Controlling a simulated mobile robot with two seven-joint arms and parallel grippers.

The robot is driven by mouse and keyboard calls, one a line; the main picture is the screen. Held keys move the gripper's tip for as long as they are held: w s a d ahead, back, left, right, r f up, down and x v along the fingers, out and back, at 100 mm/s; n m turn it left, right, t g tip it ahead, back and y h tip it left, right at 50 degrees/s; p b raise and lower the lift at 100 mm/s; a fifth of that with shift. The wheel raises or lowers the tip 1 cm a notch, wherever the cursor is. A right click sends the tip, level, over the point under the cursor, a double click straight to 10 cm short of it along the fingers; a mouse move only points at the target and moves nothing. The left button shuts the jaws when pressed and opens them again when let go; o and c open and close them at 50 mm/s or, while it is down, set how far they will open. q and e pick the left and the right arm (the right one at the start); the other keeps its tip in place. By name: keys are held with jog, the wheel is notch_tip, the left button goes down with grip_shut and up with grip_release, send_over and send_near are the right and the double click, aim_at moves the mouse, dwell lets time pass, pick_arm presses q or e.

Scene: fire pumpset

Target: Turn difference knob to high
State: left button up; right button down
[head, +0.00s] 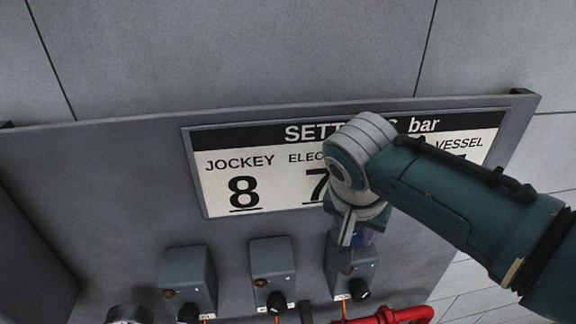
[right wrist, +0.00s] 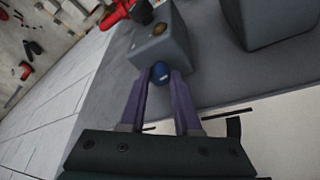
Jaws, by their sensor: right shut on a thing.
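A grey control box (head: 366,262) on the panel is the rightmost of three. It has a black knob (head: 357,290) low on its front, which also shows in the right wrist view (right wrist: 143,12). My right gripper (head: 347,262) reaches down over this box's upper part. In the right wrist view its two purple fingers (right wrist: 161,74) are shut on a small blue knob (right wrist: 160,72) on the box's near face. The fingers hide the knob's sides and any scale marks. I cannot read which setting it points to. My left gripper is in neither view.
Two similar boxes stand to the left, a middle one (head: 273,262) and a left one (head: 189,272). A settings sign (head: 225,185) is above, partly hidden by my arm. A red pipe (head: 400,315) runs below right.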

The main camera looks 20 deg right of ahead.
dwell(0.4)
jog(key=c, duration=0.9)
grip_release()
jog(key=shift+r, duration=0.1)
jog(key=shift+a+r, duration=0.15)
jog(key=shift+r, duration=0.15)
jog(key=b+v, duration=0.2)
jog(key=v, duration=0.7)
jog(key=shift+s, duration=0.15)
